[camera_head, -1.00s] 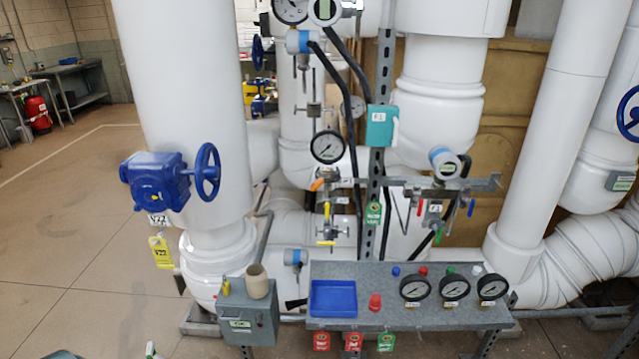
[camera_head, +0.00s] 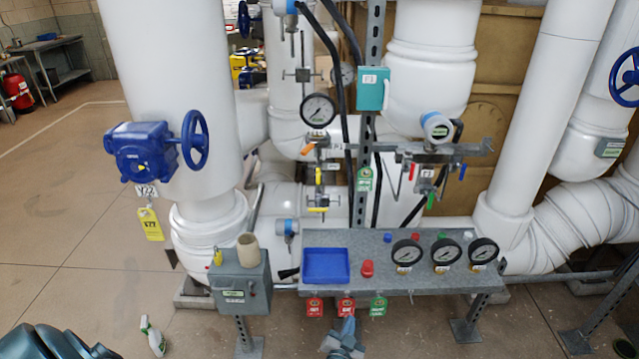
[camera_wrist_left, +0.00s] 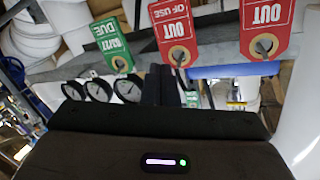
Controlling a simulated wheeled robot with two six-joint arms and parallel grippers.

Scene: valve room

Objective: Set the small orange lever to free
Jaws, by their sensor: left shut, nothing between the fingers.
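The small orange lever (camera_head: 308,149) is on the pipework just below the round gauge at centre, slanting beside a small valve body. My left gripper (camera_head: 347,326) is low at the bottom centre, in front of the shelf's hanging tags, well below the lever and apart from it. It is shut with nothing in it. In the left wrist view its dark fingers (camera_wrist_left: 163,86) are close together, near the red and green tags, which look upside down. The lever is not discernible there. My right gripper is not in view.
A grey shelf (camera_head: 390,276) with a blue tray (camera_head: 326,265) and several gauges stands between my left gripper and the lever. Red tags (camera_head: 314,306) hang from its front edge. A yellow lever (camera_head: 318,208) sits below the orange one. A grey box (camera_head: 240,290) stands left.

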